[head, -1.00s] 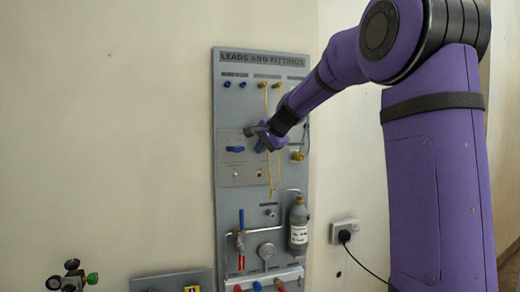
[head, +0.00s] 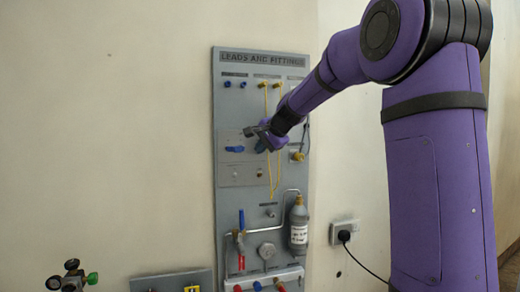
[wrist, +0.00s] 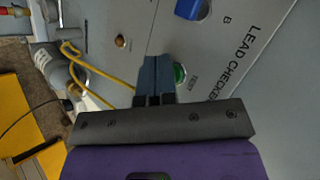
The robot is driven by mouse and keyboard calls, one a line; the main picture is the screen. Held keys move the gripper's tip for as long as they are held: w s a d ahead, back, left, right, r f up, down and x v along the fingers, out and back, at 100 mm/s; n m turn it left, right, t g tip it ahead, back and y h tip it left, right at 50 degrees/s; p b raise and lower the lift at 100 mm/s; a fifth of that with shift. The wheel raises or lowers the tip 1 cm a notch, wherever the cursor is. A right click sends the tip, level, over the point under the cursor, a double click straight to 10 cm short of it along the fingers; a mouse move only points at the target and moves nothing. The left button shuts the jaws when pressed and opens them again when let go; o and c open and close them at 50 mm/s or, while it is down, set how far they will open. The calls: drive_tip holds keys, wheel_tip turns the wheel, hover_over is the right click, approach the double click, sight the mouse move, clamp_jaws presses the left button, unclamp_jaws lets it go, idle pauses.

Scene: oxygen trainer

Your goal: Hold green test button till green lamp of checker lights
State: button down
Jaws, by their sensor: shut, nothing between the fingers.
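The lead checker (wrist: 205,45) is a grey panel section with black lettering, and it also shows in the head view (head: 224,172). Its green test button (wrist: 180,75) sits beside the TEST label in the wrist view. My gripper (wrist: 155,62) is shut and empty, its blue-grey fingers pointing at the panel. They overlap the button's left edge; I cannot tell whether they press it. In the head view my gripper (head: 262,146) covers the button. A small brassy round fitting (wrist: 120,41) shows on the checker. No lit green lamp is visible.
A blue connector (head: 235,149) is plugged into the checker. Yellow leads (head: 268,105) hang down the board close to my gripper. A grey bottle (head: 299,228) and a blue-handled valve (head: 241,220) are lower on the board. The wall left of it is clear.

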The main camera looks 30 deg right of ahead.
drive_tip(key=shift+s+a, duration=0.25)
drive_tip(key=shift+s, duration=0.4)
drive_tip(key=shift+s, duration=0.1)
drive_tip(key=shift+s+a, duration=0.2)
drive_tip(key=shift+s, duration=0.6)
drive_tip(key=shift+s+a, duration=0.25)
drive_tip(key=shift+s, duration=0.5)
drive_tip(key=shift+s+a, duration=0.2)
drive_tip(key=shift+s, duration=0.6)
drive_tip(key=s+a+f+n+g, duration=0.1)
drive_tip(key=s+a+f+n, duration=0.3)
drive_tip(key=s, duration=0.6)
drive_tip(key=s+a+f+n+g, duration=0.2)
drive_tip(key=s+a+f+n, duration=0.2)
drive_tip(key=s, duration=0.7)
drive_tip(key=s+a+f+n+g+h, duration=0.1)
drive_tip(key=s+a+f+n, duration=0.3)
drive_tip(key=s, duration=0.7)
drive_tip(key=shift+s+a+f+n+g, duration=0.2)
drive_tip(key=shift+a+n+g, duration=0.1)
drive_tip(key=shift+a+n, duration=0.85)
